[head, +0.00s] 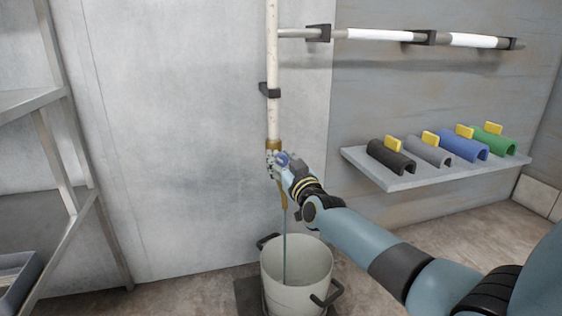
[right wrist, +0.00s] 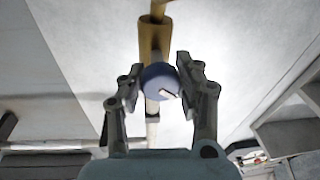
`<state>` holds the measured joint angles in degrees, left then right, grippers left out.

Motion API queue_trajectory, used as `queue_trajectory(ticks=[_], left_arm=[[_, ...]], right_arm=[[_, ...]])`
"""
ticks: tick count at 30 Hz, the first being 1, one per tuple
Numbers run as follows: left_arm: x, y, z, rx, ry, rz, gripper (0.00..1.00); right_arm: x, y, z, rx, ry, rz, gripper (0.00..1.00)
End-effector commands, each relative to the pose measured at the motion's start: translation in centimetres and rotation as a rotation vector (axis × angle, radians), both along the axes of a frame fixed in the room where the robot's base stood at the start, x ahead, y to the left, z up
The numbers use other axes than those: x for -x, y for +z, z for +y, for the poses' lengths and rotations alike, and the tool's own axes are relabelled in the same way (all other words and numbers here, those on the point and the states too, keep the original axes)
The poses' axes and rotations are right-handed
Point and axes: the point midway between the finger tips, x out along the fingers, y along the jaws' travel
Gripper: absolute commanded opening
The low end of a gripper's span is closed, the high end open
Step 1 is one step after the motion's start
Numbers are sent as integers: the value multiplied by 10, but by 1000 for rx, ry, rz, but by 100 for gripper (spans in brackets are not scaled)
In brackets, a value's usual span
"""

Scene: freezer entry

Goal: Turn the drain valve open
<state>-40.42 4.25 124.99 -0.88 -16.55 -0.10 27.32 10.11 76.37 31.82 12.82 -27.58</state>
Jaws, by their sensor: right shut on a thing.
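The drain valve is on the white vertical pipe (head: 273,110), below a brass collar (head: 273,145). Its round blue knob (right wrist: 160,81) has a white mark and shows in the right wrist view, in front of the brass fitting (right wrist: 153,40). My right gripper (head: 275,163) is at the valve, its two fingers closed on either side of the knob. A brass spout (head: 284,201) points down below it. A thin bluish stream (head: 284,240) runs from the spout into a grey bucket (head: 311,273). In the head view the gripper hides most of the knob. My left gripper is out of view.
A wall shelf (head: 395,180) at right holds several half-round sleeves with yellow tabs. A horizontal pipe (head: 380,35) runs above it, partly white-covered. A metal rack (head: 62,150) stands at left. The wall between rack and pipe is clear.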

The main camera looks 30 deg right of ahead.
Motion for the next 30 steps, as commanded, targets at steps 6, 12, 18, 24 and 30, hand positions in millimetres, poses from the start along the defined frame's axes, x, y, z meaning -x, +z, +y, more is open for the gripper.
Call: queue_trajectory(ticks=[6, 12, 18, 24, 30], left_arm=[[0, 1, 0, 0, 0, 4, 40], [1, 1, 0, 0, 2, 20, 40], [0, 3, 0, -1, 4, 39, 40], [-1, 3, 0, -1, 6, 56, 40], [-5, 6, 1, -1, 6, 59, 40]], right_arm=[[1, -2, 1, -202, 0, -44, 0], [1, -2, 0, -388, 0, -89, 0], [1, -2, 0, -563, -1, -131, 0], [1, -2, 0, -707, -1, -165, 0], [1, -2, 0, -808, -1, -189, 0]])
